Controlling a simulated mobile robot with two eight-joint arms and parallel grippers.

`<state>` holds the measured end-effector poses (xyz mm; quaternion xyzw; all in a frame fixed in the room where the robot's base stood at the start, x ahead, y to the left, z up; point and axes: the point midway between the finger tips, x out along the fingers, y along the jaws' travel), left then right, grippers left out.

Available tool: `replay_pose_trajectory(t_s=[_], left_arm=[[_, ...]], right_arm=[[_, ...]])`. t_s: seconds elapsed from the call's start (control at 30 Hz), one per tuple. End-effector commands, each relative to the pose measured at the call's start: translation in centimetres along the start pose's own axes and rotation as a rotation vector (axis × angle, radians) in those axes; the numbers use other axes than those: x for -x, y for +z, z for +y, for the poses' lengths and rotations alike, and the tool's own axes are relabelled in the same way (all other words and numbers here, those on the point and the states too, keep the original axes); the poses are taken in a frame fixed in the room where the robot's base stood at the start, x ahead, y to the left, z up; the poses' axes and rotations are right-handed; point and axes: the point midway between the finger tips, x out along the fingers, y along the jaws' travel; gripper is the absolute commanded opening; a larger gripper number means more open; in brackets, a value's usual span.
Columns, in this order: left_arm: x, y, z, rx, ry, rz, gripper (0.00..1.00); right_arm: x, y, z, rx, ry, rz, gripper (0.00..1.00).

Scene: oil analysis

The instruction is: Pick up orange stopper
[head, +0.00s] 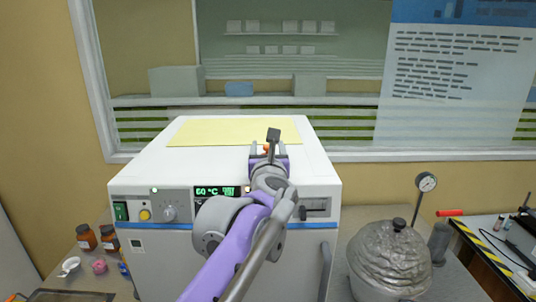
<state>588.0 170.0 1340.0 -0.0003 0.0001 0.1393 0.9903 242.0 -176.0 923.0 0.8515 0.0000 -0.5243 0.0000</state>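An orange stopper (267,147), seen only as a small orange patch, shows between the fingers of my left gripper (265,145). The gripper is over the front part of the yellow mat (215,130) on top of the white oven (150,178). The wrist and fingers hide most of the stopper. I cannot tell whether the fingers touch it or whether it rests on the mat. My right gripper is not in view.
The oven's display (215,191) reads 60 °C. Amber bottles (86,237) stand on the bench at left. A foil-wrapped vessel (390,258) and a pressure gauge (426,183) stand at right. A window is behind the oven.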

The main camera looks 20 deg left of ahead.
Motion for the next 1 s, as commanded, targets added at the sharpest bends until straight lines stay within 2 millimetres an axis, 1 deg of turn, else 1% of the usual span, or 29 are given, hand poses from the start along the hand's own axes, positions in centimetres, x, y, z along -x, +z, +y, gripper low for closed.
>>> replay_pose_trajectory(t_s=[0.03,0.1,0.3,0.47,0.6,0.67,1.0], left_arm=[[-0.44,0.03,0.03,0.000,0.001,0.000,0.64],[-0.70,-0.01,0.01,0.000,0.000,0.000,0.64],[-0.70,-0.06,-0.02,0.000,-0.001,0.000,0.64],[-0.68,-0.06,-0.02,0.000,-0.001,0.000,0.35],[-0.67,-0.05,-0.02,0.000,-0.001,0.000,0.10],[-0.67,-0.05,-0.03,0.000,-0.001,0.000,0.00],[-0.66,0.03,-0.02,0.000,-0.001,0.000,0.00]], right_arm=[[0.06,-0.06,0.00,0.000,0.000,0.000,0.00],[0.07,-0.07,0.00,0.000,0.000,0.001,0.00],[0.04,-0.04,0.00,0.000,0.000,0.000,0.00],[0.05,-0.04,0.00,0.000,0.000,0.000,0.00],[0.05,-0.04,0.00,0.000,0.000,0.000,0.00],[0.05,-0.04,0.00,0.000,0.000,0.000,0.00],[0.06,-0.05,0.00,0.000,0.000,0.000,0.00]])
